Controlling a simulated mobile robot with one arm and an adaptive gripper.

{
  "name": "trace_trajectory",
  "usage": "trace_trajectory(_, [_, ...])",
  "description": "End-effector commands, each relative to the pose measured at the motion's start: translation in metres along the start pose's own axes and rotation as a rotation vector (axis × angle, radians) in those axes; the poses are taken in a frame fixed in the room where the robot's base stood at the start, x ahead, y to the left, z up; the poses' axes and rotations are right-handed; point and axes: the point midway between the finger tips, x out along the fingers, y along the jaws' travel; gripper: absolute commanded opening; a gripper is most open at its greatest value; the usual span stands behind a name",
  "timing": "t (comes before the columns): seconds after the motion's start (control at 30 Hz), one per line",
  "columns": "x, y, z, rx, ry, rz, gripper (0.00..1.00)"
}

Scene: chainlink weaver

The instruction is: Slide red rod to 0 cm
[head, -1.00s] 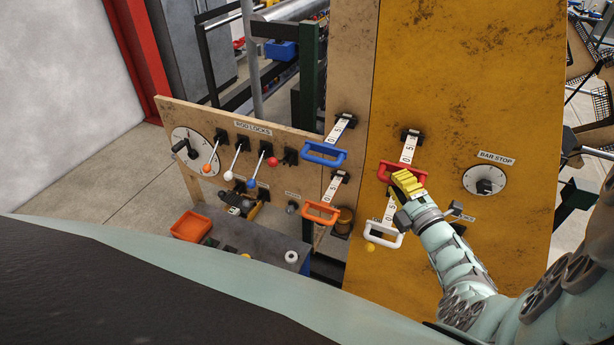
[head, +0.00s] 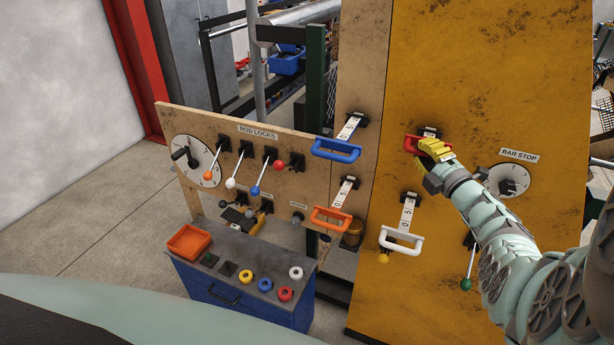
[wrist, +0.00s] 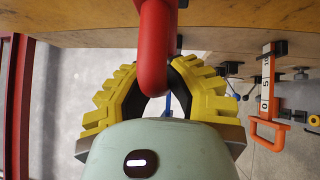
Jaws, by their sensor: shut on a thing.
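The red handle (head: 411,144) of the red rod sits on the yellow panel (head: 470,60), close against its black mount (head: 430,131). Little of its white scale shows, and I cannot read a number there. My gripper (head: 434,150), with yellow ribbed fingers, is shut on the right part of the red handle. In the wrist view the red handle (wrist: 155,55) runs down between the two fingers (wrist: 160,100).
White (head: 402,240), blue (head: 336,150) and orange (head: 331,219) handles stick out nearby with scales showing. The bar stop dial (head: 509,182) is right of my gripper. A green-knobbed lever (head: 466,284) hangs below my arm.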

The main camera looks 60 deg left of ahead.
Motion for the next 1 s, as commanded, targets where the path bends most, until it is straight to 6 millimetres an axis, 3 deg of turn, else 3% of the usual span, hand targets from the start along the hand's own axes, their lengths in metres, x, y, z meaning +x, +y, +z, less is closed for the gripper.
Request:
trace_trajectory(0.1, [-0.001, -0.003, 0.001, -0.001, -0.006, -0.01, 0.0])
trace_trajectory(0.13, [-0.001, -0.003, 0.001, -0.001, -0.007, -0.01, 0.2])
trace_trajectory(0.4, [-0.001, -0.002, 0.001, -0.002, -0.005, -0.006, 0.46])
trace_trajectory(0.73, [-0.004, -0.001, 0.001, -0.002, -0.005, -0.004, 0.46])
trace_trajectory(1.0, [-0.03, -0.002, 0.001, -0.003, -0.007, -0.006, 0.46])
